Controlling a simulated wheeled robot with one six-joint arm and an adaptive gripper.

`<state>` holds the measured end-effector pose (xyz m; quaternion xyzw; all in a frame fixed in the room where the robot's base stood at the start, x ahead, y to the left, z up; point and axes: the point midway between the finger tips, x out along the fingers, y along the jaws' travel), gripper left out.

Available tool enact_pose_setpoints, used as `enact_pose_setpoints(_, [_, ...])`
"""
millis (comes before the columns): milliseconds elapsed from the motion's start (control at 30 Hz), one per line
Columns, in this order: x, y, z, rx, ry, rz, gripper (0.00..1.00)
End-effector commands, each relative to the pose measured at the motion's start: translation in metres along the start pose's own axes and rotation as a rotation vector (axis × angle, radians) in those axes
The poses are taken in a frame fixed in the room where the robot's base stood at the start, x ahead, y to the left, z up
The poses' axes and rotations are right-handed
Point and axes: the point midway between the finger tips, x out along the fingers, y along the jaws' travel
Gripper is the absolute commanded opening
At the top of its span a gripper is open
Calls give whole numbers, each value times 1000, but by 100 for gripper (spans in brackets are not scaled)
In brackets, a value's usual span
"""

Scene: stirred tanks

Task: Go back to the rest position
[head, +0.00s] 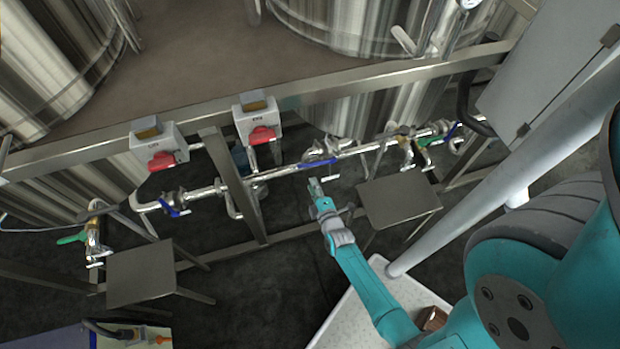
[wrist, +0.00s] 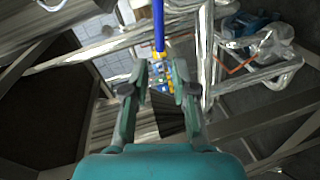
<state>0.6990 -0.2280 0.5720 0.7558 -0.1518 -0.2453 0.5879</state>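My gripper (head: 314,186) is at the end of my teal arm, just below the pipe run in the head view. In the wrist view its two fingers (wrist: 160,76) stand apart, with nothing held between them. A blue valve handle (head: 318,162) lies along the pipe just above the gripper in the head view. In the wrist view a long blue handle (wrist: 158,26) shows ahead of the fingertips. It looks apart from the fingers, but the exact distance is hard to tell.
A metal pipe (head: 285,171) runs across below a steel frame beam (head: 350,82). Two boxes with red switches (head: 262,135) (head: 161,161) are fixed to the frame. Small steel stools (head: 398,200) (head: 150,270) stand on either side. A grey post (head: 455,210) rises at the right.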

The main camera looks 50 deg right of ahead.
Motion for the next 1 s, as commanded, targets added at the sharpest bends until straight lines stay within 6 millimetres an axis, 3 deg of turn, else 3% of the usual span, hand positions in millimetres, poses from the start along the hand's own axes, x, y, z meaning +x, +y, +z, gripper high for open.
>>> enact_pose_setpoints(200, [-11, 0, 0, 0, 0, 0, 27])
enact_pose_setpoints(833, [-13, 0, -1, 4, 2, -1, 27])
enact_pose_setpoints(933, [-27, -1, -6, 35, 17, -7, 27])
enact_pose_setpoints(1000, [-46, -2, -13, 80, 38, -17, 27])
